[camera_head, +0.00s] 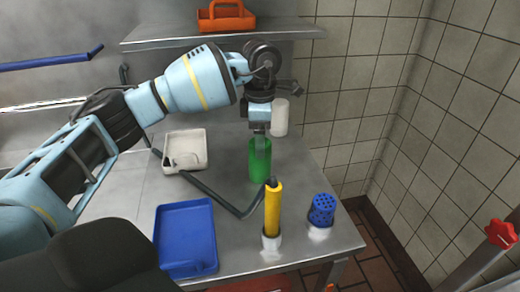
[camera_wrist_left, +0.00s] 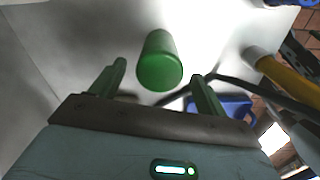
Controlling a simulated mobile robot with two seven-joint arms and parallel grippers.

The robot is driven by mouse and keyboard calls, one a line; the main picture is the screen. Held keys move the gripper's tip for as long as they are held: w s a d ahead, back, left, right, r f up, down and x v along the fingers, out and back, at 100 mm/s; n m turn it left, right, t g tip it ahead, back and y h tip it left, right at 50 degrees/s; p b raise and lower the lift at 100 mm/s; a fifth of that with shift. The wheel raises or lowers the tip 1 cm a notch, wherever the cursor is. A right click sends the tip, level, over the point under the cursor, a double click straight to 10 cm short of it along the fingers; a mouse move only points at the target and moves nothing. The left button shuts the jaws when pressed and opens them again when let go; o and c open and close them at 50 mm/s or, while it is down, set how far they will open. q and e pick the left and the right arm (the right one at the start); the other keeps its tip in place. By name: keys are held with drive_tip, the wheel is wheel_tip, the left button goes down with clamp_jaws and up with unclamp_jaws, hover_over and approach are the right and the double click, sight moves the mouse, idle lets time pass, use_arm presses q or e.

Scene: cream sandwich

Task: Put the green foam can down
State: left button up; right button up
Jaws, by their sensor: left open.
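The green foam can (camera_head: 260,163) stands upright on the metal table. It also shows in the left wrist view (camera_wrist_left: 159,62), ahead of and between the two fingers. My left gripper (camera_head: 262,140) is at the can's upper end in the head view, with a finger in front of it. In the left wrist view the fingers of my left gripper (camera_wrist_left: 158,72) are spread, with a gap on each side of the can. My right gripper is not in view.
A yellow bottle (camera_head: 273,210) and a blue perforated cup (camera_head: 322,210) stand near the table's right edge. A blue tray (camera_head: 186,268) and a white tray (camera_head: 170,135) lie to the left. A white canister (camera_head: 280,117) stands behind. A dark bent bar (camera_head: 215,196) crosses the table.

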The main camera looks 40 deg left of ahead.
use_arm(q)
wheel_tip(320, 180, up, 7)
drive_tip(key=shift+f, duration=0.1)
idle(0.7)
